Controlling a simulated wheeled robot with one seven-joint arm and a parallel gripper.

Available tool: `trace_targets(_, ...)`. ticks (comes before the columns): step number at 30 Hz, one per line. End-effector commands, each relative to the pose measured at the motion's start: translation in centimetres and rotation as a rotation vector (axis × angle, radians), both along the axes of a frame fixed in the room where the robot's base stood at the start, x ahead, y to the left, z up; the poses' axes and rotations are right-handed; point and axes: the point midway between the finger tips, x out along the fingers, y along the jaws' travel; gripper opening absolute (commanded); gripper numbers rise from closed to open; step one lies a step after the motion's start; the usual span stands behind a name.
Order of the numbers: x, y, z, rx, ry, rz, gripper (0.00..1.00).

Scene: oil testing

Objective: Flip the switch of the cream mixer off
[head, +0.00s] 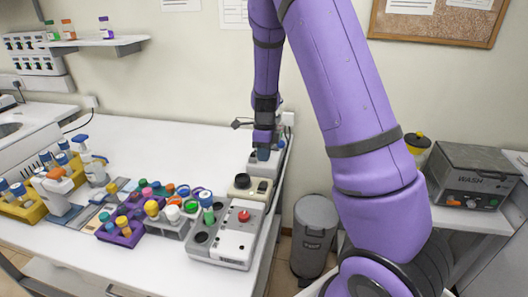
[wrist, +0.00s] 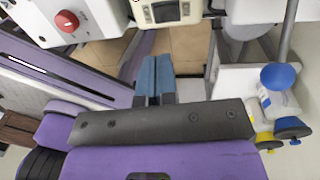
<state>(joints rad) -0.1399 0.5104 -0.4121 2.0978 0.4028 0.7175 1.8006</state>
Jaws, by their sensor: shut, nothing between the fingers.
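The cream mixer (head: 249,188) stands near the right edge of the white table, with a dark round top. In the wrist view part of its cream body (wrist: 166,12) shows at the top edge, with a dark panel; its switch is too small to make out. My gripper (head: 264,153) is behind the mixer in the head view, low over a grey-white device (head: 256,166). In the wrist view its blue fingers (wrist: 155,72) are together and empty, apart from the mixer in the picture. Whether they touch the grey-white device is unclear.
A grey unit with a red knob (head: 244,216) stands in front of the mixer. Tube racks (head: 120,232) and colored caps crowd the left. A grey bin (head: 314,235) stands on the floor at right. The table's back middle (head: 180,145) is clear.

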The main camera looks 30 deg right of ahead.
Motion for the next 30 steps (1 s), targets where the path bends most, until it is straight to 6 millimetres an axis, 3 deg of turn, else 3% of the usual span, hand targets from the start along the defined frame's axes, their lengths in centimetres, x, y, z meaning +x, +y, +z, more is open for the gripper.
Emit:
trace_targets(9, -0.6, 0.4, -6.0, 0.001, 0.004, -0.002, 0.00)
trace_targets(15, -0.8, 0.7, -8.7, 0.001, 0.001, -0.002, 0.00)
trace_targets(21, -0.8, 0.8, -9.9, 0.000, -0.001, 0.000, 0.00)
trace_targets(30, -0.8, 0.9, -10.0, 0.000, -0.001, 0.000, 0.00)
